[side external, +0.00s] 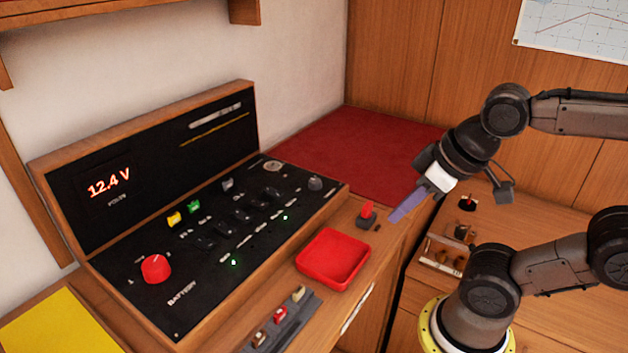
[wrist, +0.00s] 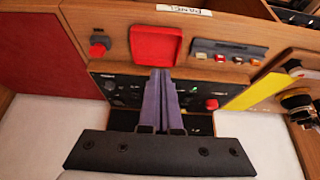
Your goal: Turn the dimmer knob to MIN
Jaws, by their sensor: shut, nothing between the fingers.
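A small dark grey round knob (side external: 315,183) sits at the right end of the black switch panel (side external: 205,290); it looks like the dimmer, but its label and pointer are too small to read. A larger red knob (side external: 155,268) is at the panel's left end, by the word BATTERY; it also shows in the wrist view (wrist: 212,104). My gripper (side external: 396,217) is shut and empty, its bluish-purple fingers together. It is in the air right of the panel, apart from both knobs. In the wrist view my gripper's fingers (wrist: 160,75) cover part of the panel.
A red tray (side external: 333,258) and a block with a red button (side external: 366,214) sit on the wooden ledge before the panel. A strip of small switches or fuses (side external: 280,317) lies nearer. Several small items stand on the right-hand counter (side external: 560,300). A red mat (side external: 370,145) lies behind.

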